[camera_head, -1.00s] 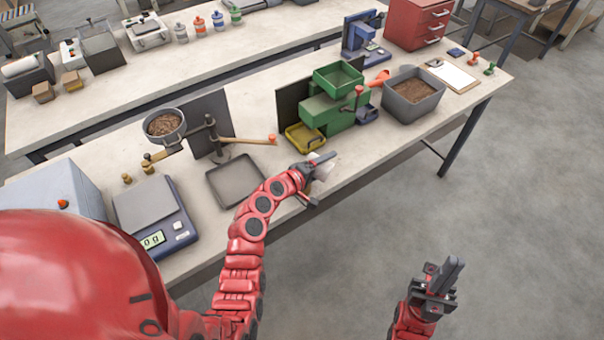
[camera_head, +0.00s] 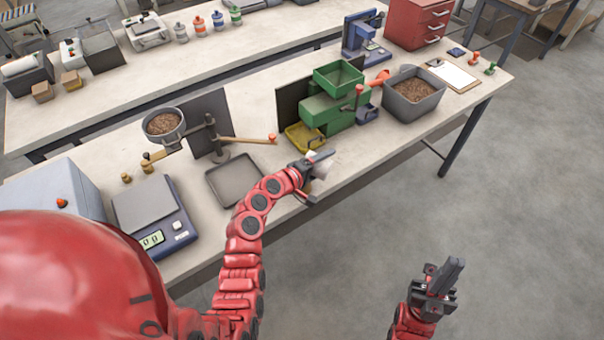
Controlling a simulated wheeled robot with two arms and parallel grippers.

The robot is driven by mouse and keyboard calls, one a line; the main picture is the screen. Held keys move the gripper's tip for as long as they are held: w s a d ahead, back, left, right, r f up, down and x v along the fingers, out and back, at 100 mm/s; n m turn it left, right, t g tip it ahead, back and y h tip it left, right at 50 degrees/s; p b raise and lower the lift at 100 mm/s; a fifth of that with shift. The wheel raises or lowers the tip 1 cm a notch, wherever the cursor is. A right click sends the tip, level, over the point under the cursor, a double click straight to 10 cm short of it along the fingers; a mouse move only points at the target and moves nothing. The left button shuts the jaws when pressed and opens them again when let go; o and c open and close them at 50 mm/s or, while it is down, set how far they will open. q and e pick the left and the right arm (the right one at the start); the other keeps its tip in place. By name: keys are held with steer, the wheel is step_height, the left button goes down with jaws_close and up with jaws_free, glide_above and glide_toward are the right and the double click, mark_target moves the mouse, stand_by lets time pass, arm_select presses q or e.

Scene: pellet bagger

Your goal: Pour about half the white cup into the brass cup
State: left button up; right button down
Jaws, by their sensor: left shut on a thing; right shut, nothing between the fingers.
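My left gripper (camera_head: 316,165) is at the front edge of the near bench, below the green machine. It is shut on the white cup (camera_head: 320,171), of which only a small pale part shows; the fingers hide the rest. What is inside the cup cannot be seen. My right gripper (camera_head: 440,281) is shut and empty, out over the floor at the lower right.
The green machine (camera_head: 335,110) with a yellow tray (camera_head: 305,138) stands just behind my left gripper. A grey tray (camera_head: 233,183), a scale (camera_head: 150,210) and a pellet-filled pan (camera_head: 163,127) are to the left. A grey bin (camera_head: 414,105) of pellets is to the right.

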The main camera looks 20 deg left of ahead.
arm_select(q)
steer(key=shift+a+f+n+h+b, duration=0.15)
steer(key=shift+f+n+h+b, duration=0.25)
steer(key=shift+b, duration=0.5)
stand_by(0.8)
steer(key=shift+w+a+r+n+h+b, duration=0.1)
steer(key=shift+a+r+n+h+b, duration=0.1)
steer(key=shift+r+n+h+b, duration=0.4)
stand_by(1.7)
steer(key=shift+a+f+n+t+b, duration=0.25)
steer(key=shift+f+n+t+b, duration=0.3)
steer(key=shift+n+b, duration=0.3)
stand_by(1.2)
steer(key=shift+a+r+n+h+b, duration=0.3)
steer(key=shift+n+h, duration=0.1)
steer(key=shift+n, duration=0.15)
stand_by(1.4)
